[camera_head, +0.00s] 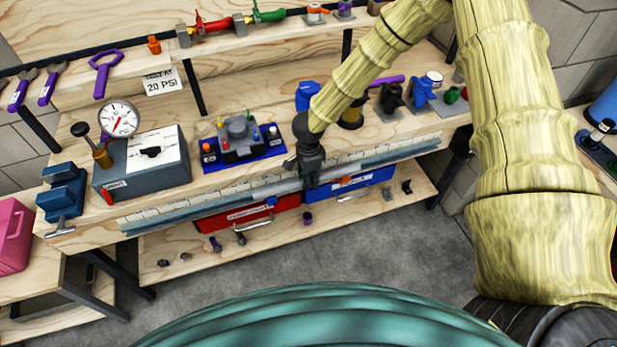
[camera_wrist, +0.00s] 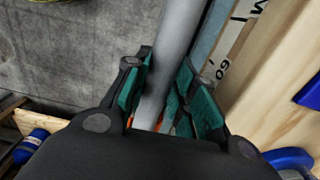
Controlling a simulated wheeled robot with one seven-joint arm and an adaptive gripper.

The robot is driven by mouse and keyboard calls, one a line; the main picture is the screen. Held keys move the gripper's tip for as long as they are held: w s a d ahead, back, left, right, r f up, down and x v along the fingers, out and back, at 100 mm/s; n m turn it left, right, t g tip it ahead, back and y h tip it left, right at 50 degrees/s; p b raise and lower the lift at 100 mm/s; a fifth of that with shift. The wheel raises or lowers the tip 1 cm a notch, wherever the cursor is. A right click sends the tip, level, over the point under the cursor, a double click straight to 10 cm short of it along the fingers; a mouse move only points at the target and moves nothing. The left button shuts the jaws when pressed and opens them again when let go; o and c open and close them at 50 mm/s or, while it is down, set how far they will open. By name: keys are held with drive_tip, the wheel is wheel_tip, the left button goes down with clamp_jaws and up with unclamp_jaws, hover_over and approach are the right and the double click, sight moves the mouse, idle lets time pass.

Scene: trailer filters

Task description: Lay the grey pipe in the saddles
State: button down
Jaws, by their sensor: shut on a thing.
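The grey pipe (camera_wrist: 176,45) runs between the two fingers of my gripper (camera_wrist: 160,98) in the wrist view. The green finger pads close on its sides, and its far end runs out of the top of that view. In the head view my gripper (camera_head: 309,182) is at the front edge of the workbench, pointing down. A grey length of the pipe (camera_head: 284,188) shows beside the fingers there, lying roughly along the bench edge. I cannot make out the saddles clearly, or whether the pipe touches them.
A blue-grey strip (camera_head: 165,222) and a marked white strip run along the bench front. A grey box (camera_head: 150,170) with a gauge and a blue vise (camera_head: 62,190) stand at left. Red (camera_head: 245,216) and blue (camera_head: 350,192) drawers sit below, above a low shelf with small fittings.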

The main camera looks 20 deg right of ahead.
drive_tip(key=shift+f, duration=0.6)
drive_tip(key=c, duration=1.1)
unclamp_jaws()
wheel_tip(320, 180, up, 12)
